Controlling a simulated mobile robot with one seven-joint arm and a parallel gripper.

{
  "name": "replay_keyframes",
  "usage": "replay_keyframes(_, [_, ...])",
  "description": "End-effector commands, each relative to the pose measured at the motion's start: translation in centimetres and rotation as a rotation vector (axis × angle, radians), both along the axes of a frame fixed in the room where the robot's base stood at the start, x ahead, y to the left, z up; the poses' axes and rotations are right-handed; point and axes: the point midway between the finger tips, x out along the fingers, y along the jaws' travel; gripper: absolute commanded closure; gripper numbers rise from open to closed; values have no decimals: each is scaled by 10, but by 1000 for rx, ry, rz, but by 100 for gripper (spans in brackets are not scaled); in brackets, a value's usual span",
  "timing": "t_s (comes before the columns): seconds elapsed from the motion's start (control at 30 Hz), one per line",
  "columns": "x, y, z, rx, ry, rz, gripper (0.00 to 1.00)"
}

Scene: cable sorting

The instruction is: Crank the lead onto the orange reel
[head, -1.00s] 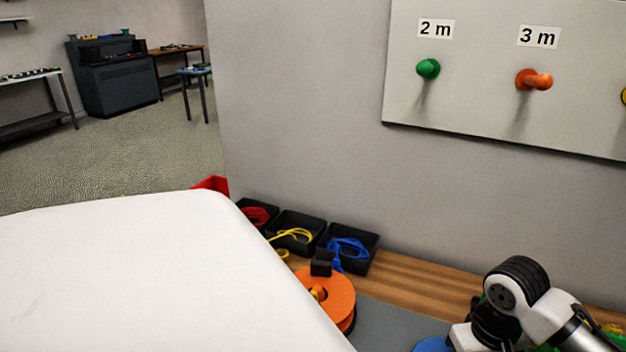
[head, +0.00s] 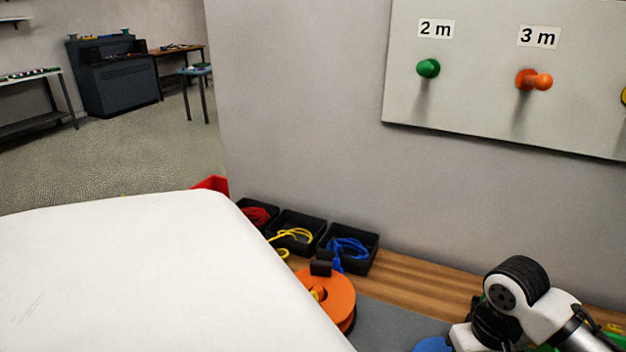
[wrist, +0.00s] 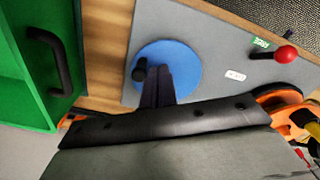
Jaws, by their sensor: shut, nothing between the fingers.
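The orange reel (head: 340,297) lies flat on the grey mat, with a black block (head: 321,268) at its rim and something yellow at its hub. My large white part in front hides its left side. In the wrist view the orange reel (wrist: 280,97) shows only partly at the lower right. My gripper (wrist: 157,72) is shut and empty, its dark fingers in front of a blue disc (wrist: 185,62) with a black knob (wrist: 139,70) near its left edge. The finger gap is hard to see. The head view does not show my fingertips, only my arm at the lower right.
Black trays with red, yellow (head: 292,236) and blue (head: 348,248) cables stand along the wall. A red ball knob (wrist: 286,54) on a lever stands right of the blue disc. A green box (wrist: 20,75) with a black handle is at the left. Pegs stick out of the wall board (head: 470,95).

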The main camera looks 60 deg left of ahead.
Motion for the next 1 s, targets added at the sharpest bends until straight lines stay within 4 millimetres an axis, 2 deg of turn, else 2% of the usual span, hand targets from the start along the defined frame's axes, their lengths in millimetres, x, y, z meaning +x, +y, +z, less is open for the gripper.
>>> replay_keyframes(0.17, [0,0,-4,0,0,0,100])
replay_keyframes(1.0, [0,0,-54,0,1,1,100])
